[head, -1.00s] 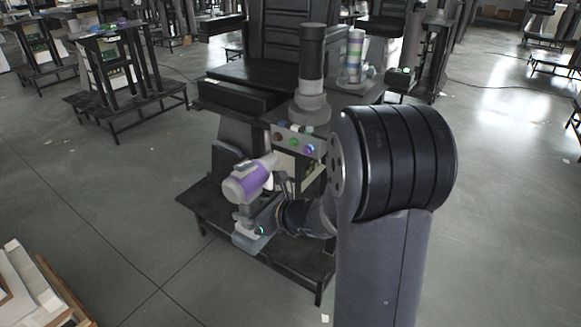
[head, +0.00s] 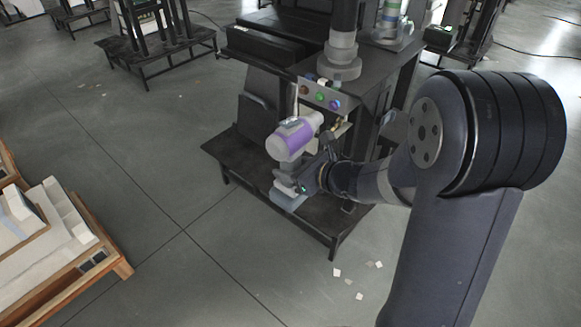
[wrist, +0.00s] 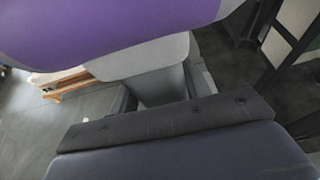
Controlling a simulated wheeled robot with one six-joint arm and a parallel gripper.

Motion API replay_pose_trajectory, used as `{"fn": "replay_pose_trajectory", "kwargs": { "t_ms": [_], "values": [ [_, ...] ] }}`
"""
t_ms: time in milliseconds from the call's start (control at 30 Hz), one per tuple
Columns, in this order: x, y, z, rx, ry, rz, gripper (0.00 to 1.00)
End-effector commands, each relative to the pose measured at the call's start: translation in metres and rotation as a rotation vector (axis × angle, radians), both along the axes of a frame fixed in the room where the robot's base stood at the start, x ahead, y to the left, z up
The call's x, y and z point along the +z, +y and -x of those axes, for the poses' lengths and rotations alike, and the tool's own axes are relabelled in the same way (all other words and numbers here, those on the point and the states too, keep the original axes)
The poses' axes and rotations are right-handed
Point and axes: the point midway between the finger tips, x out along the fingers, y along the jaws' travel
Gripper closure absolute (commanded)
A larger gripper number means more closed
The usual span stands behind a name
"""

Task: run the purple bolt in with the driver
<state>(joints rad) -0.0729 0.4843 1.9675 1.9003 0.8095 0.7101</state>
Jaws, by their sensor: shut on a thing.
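The driver (head: 290,143) has a purple and light grey body, a pale grey handle and a blue-grey foot. My gripper (head: 301,172) is shut on its handle. The driver is upright, its nose pointing up and right toward the panel (head: 313,93). In the wrist view its purple body (wrist: 110,22) fills the top, and its grey handle (wrist: 163,86) sits between the fingers (wrist: 165,92). The purple bolt (head: 335,104) is rightmost of three coloured heads on the panel, beside a green and a brown one. The nose appears below and left of it; a gap seems to remain. The wrist view hides the nose tip.
The panel belongs to a black bench (head: 375,72) with a low shelf (head: 325,213) under the driver. A grey and black column (head: 342,45) stands on the bench top. A wooden-framed crate (head: 95,262) is at lower left. Open floor lies between.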

Motion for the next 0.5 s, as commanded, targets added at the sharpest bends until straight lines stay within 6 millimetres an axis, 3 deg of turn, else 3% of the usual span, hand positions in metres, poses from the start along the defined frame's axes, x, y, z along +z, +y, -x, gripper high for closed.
{"fn": "replay_pose_trajectory", "kwargs": {
  "t_ms": [500],
  "values": [
    [0.003, -0.029, -0.037, -0.001, -0.004, -0.003, 0.96]
  ]
}}
